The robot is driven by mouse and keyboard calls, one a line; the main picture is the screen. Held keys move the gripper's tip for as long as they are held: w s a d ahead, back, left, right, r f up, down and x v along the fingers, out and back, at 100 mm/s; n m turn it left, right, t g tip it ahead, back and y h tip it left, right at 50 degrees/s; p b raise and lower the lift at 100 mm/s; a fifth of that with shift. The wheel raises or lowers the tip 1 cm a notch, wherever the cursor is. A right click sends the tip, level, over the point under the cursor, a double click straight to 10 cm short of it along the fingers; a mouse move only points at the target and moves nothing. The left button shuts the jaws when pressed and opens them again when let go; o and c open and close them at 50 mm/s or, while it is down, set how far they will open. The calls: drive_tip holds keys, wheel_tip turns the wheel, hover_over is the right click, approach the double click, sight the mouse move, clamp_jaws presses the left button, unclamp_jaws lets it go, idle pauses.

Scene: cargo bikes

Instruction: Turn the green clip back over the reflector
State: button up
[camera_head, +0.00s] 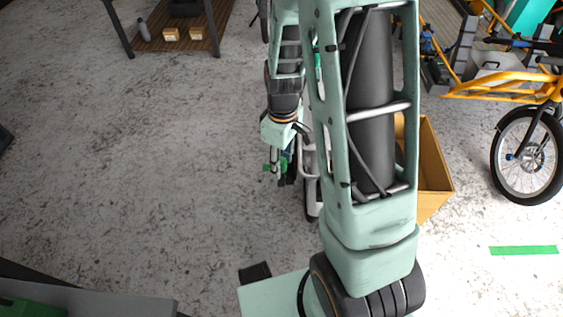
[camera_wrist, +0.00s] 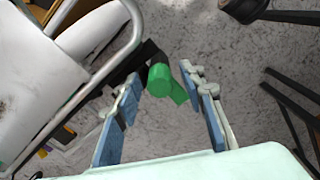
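The green clip (camera_wrist: 160,80) shows in the wrist view as a round green knob with a short flat tab slanting down to its right. It sits at the end of a dark bar (camera_wrist: 148,53) beside a bent grey metal tube. My gripper (camera_wrist: 162,82) is open, with one blue-padded finger on each side of the clip and visible gaps between. In the head view my gripper (camera_head: 276,165) is small, with green patches at its tip, partly hidden by my arm. I cannot make out the reflector in either view.
A grey tubular frame (camera_wrist: 128,45) with a pale panel fills the wrist view's upper left, close to the left finger. In the head view a cardboard box (camera_head: 434,170) stands behind my arm, and a yellow cargo bike (camera_head: 505,88) is at right.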

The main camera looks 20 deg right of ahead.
drive_tip(key=shift+c, duration=0.3)
clamp_jaws()
drive_tip(key=shift+m, duration=0.3)
drive_tip(key=m+p, duration=0.1)
drive_tip(key=m, duration=0.3)
drive_tip(key=m+p, duration=0.1)
drive_tip(key=m, duration=0.3)
drive_tip(key=shift+w+r+m, duration=0.1)
drive_tip(key=shift+m, duration=0.3)
drive_tip(key=m+p, duration=0.2)
drive_tip(key=m, duration=0.2)
drive_tip(key=shift+m, duration=0.3)
drive_tip(key=shift+m+p, duration=0.85)
drive_tip(key=shift+m, duration=1.05)
drive_tip(key=shift+w+d, duration=0.1)
